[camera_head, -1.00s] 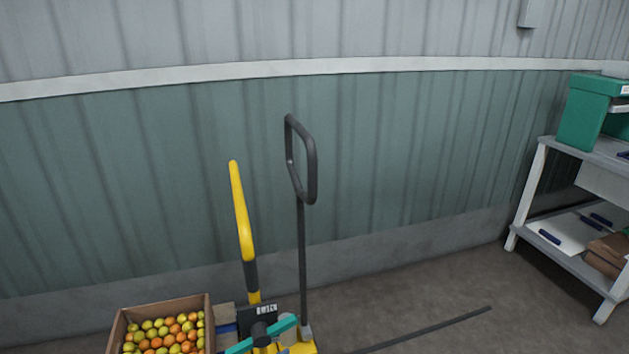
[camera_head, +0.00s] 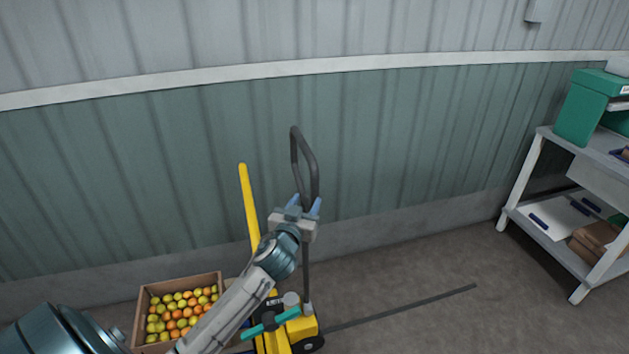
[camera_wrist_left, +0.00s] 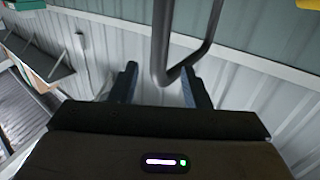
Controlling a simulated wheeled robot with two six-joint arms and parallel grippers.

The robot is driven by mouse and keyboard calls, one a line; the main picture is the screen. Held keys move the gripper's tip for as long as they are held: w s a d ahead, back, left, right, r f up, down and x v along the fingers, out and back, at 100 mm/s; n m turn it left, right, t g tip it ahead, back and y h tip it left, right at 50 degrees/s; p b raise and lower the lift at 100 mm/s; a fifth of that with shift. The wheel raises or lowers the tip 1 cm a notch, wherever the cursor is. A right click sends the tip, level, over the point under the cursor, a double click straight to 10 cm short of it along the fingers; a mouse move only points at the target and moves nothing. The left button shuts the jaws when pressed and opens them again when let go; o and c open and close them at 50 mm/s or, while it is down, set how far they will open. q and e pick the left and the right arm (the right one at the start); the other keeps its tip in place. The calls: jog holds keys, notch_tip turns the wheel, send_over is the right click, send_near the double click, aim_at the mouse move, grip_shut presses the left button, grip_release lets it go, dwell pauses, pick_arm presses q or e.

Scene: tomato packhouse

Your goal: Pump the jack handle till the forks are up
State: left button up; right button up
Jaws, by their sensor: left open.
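The jack handle is a dark upright bar with a loop grip (camera_head: 314,165) at its top. It rises from the yellow pallet jack (camera_head: 303,328) on the floor; the forks cannot be made out. My left gripper (camera_head: 306,205) is at the lower end of the loop. In the left wrist view, my open left gripper (camera_wrist_left: 157,85) has a blue-faced finger on either side of the loop's bottom (camera_wrist_left: 168,76); I cannot tell whether they touch it. My right gripper is not in view.
A crate of tomatoes (camera_head: 221,279) sits at lower left. A shelf bench (camera_head: 546,243) with a green box (camera_head: 580,115) stands at right. The corrugated wall is close behind; floor between jack and bench is mostly clear.

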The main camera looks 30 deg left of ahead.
aim_at(314, 188)
pick_arm(q)
jog(key=p+x, duration=0.2)
jog(key=x, duration=0.4)
jog(key=shift+w, duration=0.2)
jog(key=shift+p+x, duration=0.3)
jog(key=shift+x, duration=0.6)
jog(key=shift+f, duration=0.1)
grip_shut()
